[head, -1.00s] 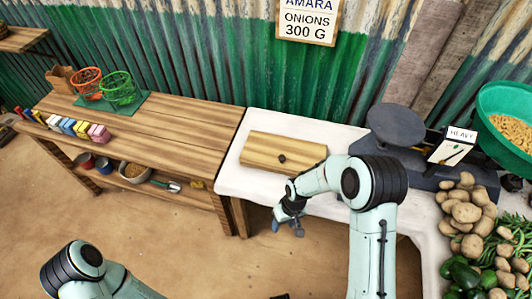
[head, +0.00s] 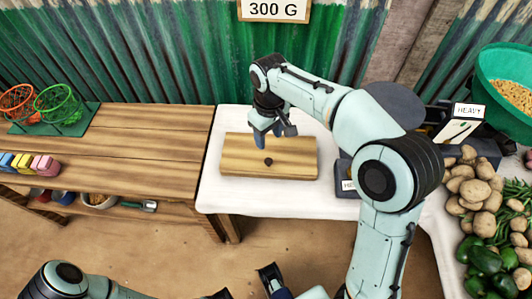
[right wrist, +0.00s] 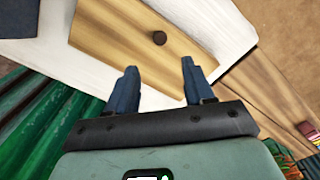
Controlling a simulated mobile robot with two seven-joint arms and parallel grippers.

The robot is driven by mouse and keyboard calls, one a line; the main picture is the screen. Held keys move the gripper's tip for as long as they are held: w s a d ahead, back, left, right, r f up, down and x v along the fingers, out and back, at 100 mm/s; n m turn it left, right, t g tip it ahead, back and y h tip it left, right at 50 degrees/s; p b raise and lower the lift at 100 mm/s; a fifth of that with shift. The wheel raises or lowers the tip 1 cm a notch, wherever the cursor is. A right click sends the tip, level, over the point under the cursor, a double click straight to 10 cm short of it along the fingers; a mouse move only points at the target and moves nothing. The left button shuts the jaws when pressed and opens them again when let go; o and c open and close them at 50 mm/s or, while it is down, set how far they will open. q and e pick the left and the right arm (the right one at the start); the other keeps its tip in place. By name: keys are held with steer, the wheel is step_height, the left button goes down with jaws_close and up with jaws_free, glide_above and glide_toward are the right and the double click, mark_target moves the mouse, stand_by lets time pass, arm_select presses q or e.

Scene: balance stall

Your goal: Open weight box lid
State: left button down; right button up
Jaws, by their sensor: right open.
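The weight box (head: 236,156) is a flat wooden box with a small dark knob (head: 268,161) on its lid; it lies shut on the white-covered table. My right gripper (head: 268,135) is above the box's back part, pointing down, fingers apart and empty. In the right wrist view, the box (right wrist: 120,32) and knob (right wrist: 159,38) lie beyond the open fingertips (right wrist: 159,66), the knob roughly in line with the gap. The fingers look apart from the knob. My left arm shows at the bottom left; dark parts at the bottom edge may be its gripper, mostly cut off.
A balance with a dark pan (head: 392,103) and a HEAVY sign (head: 469,110) stands right of the box, partly behind my right arm. Potatoes (head: 470,190) and green peppers (head: 486,258) lie further right. A wooden bench (head: 150,140) with wire baskets (head: 56,103) is at the left.

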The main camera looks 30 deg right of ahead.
mark_target(269, 160)
step_height(269, 160, down, 11)
steer(key=shift+f+b, duration=0.2)
steer(key=shift+b, duration=0.9)
jaws_close()
